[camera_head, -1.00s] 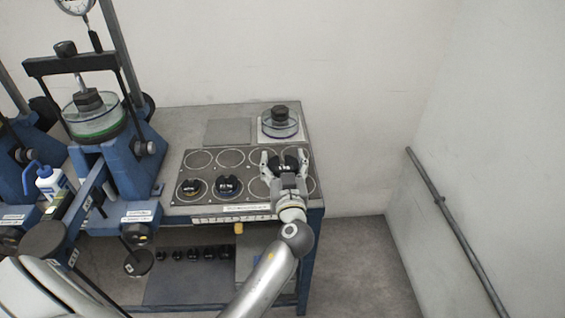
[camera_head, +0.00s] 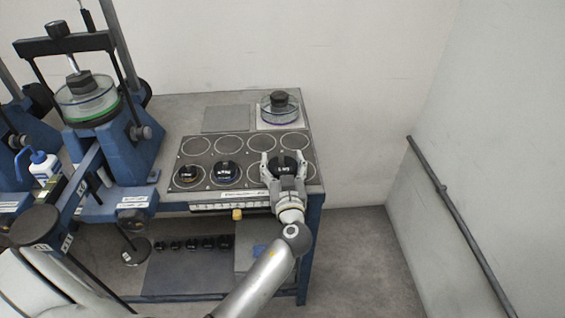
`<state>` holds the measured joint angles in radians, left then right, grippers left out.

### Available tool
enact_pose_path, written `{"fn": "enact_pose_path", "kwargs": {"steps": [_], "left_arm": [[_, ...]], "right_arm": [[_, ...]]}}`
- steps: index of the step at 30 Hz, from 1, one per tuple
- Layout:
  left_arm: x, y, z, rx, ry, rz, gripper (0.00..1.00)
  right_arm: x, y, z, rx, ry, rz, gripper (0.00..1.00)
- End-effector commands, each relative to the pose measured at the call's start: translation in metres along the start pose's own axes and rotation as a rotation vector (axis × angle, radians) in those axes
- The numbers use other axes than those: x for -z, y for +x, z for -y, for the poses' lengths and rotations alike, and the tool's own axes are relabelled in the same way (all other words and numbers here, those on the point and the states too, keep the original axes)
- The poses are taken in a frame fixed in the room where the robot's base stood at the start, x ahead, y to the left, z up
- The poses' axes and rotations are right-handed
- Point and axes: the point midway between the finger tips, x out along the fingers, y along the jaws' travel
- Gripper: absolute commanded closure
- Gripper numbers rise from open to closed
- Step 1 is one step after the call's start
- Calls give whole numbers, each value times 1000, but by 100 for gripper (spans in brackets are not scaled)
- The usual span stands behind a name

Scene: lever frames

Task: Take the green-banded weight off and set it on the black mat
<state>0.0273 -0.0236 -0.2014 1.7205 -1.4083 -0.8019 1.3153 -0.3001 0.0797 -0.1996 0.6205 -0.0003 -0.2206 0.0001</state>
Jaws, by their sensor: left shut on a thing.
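My left gripper (camera_head: 284,160) is shut on a black weight (camera_head: 285,169) with white lettering. I cannot make out the colour of its band. The gripper and weight are over the front row of the dark mat with pale circles (camera_head: 208,158), toward its right end. I cannot tell whether the weight touches the mat. Two other black weights stand on front-row circles: one with a yellowish band (camera_head: 188,174) at the far left, one with a bluish band (camera_head: 226,173) beside it. My right gripper is not in view.
Blue lever frames (camera_head: 120,165) stand at the left, with a hanger pan (camera_head: 136,252) low in front. A clear dish with a dark block (camera_head: 280,107) stands behind the mat. Several small black weights (camera_head: 194,244) line the lower shelf. The back-row circles are empty.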

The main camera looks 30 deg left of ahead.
Motion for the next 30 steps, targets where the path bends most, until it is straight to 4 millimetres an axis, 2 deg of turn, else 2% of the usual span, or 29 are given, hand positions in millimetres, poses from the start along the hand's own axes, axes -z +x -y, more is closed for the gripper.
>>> {"fn": "enact_pose_path", "kwargs": {"steps": [25, 26, 30], "left_arm": [[3, 1, 0, 0, -3, -7, 100], [3, 1, 0, 0, -3, -7, 31], [2, 1, 0, 0, -2, -5, 12]], "right_arm": [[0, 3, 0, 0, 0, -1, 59], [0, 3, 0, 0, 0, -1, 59], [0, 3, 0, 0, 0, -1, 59]]}}
